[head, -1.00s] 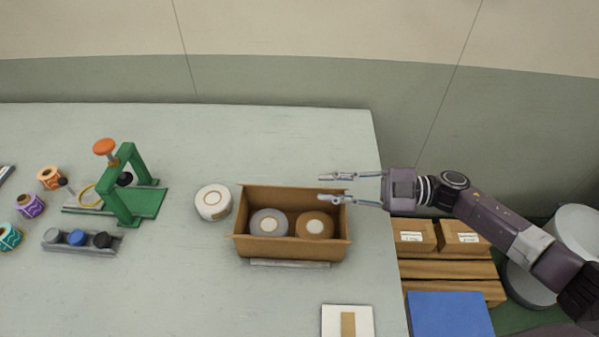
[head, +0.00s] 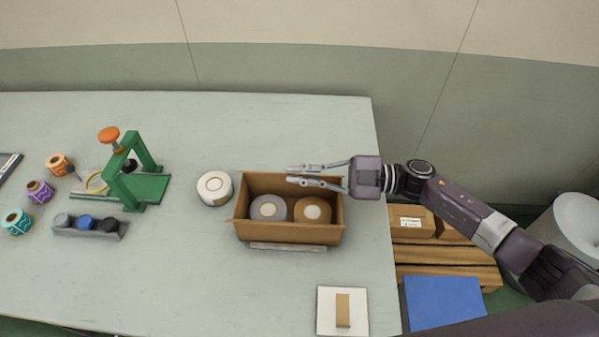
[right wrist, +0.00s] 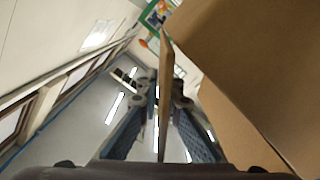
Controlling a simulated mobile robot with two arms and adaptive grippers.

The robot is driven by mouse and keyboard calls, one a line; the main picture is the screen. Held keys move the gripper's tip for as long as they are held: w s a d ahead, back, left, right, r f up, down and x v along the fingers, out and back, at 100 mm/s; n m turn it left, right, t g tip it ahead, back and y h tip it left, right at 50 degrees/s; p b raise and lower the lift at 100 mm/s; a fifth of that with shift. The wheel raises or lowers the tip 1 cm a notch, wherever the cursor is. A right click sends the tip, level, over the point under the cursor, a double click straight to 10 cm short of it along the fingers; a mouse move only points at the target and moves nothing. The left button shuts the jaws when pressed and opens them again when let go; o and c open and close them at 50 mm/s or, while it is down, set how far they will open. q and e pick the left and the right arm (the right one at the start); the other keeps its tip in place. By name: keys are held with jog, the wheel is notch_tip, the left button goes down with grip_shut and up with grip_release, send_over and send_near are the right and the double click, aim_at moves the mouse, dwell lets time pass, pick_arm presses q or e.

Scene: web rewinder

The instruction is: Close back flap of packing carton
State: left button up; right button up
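The open brown packing carton (head: 290,234) stands on the table with a grey roll (head: 268,208) and a brown roll (head: 312,209) inside. Its back flap (head: 262,181) stands about upright along the rear edge, partly hidden behind my fingers. My right gripper (head: 289,174) reaches in from the right over that edge. Its fingers are parted. In the right wrist view the flap (right wrist: 166,85) shows edge-on between the two fingers (right wrist: 160,105), with a gap beside it; firm contact cannot be made out. My left gripper is not in view.
A white roll (head: 214,187) stands just left of the carton. A green press (head: 135,175) and a grey holder (head: 90,226) are farther left. A white pad (head: 342,311) lies in front. Free table lies behind the carton.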

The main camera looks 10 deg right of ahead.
grip_shut()
jog(key=shift+f, duration=0.1)
jog(key=shift+s+f+n+b, duration=0.4)
jog(key=shift+f+n+b, duration=0.05)
jog(key=shift+n+b, duration=0.5)
jog(key=shift+s+a+n+b, duration=0.1)
jog(key=shift+n+b, duration=0.25)
jog(key=shift+n, duration=0.1)
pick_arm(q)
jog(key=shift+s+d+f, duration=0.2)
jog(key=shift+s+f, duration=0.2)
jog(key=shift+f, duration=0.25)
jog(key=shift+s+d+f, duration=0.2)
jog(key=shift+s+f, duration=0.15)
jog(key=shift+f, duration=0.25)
pick_arm(e)
jog(key=o, duration=0.5)
grip_release()
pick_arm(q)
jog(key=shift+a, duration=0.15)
pick_arm(e)
jog(key=shift+o, duration=0.2)
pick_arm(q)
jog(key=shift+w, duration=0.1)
